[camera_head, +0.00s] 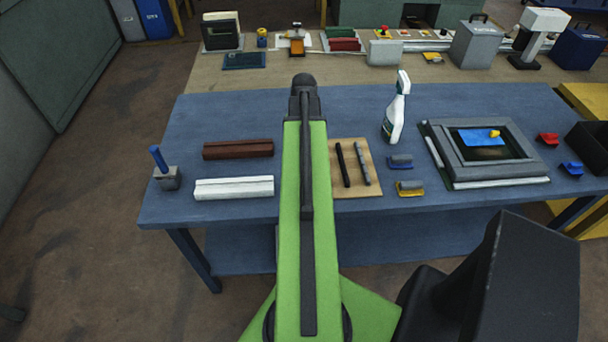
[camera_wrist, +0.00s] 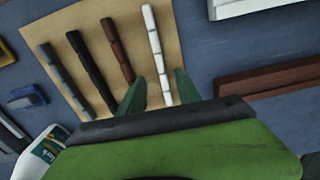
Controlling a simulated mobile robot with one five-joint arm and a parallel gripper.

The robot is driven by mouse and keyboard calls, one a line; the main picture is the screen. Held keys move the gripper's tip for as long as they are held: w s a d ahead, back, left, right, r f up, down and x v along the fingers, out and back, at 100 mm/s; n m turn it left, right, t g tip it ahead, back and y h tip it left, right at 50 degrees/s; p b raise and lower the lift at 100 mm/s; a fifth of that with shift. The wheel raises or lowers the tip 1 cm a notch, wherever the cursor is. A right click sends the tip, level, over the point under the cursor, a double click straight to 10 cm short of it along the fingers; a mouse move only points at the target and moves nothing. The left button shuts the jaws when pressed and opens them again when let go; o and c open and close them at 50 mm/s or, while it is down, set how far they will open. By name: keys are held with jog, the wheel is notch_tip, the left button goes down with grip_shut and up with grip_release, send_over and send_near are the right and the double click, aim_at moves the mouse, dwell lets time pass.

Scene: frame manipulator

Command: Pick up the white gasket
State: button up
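The white gasket (camera_wrist: 153,38) is a thin segmented strip lying on a tan board (camera_wrist: 95,12) in the wrist view. My gripper (camera_wrist: 160,76) is open, with one dark green finger on each side of the gasket's near end. Neither finger visibly grips it, and I cannot tell how far the fingertips are above the board. Brown (camera_wrist: 118,50), black (camera_wrist: 92,70) and grey (camera_wrist: 64,80) strips lie left of the white one. In the head view my arm covers the white gasket and gripper; the board (camera_head: 357,188) shows the black and grey strips.
The blue table (camera_head: 300,218) also holds a white bar (camera_head: 234,188), a brown bar (camera_head: 238,149), a spray bottle (camera_head: 396,110), a blue-handled tool (camera_head: 166,172), small brushes (camera_head: 409,188) and a grey frame (camera_head: 470,168). Table space left of the tan board is partly clear.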

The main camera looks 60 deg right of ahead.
jog(key=f+b, duration=0.2)
jog(key=f, duration=0.1)
jog(key=f+b, duration=0.3)
jog(key=shift+a+f, duration=0.2)
jog(key=shift+f, duration=0.05)
jog(key=shift+r, duration=0.2)
grip_shut()
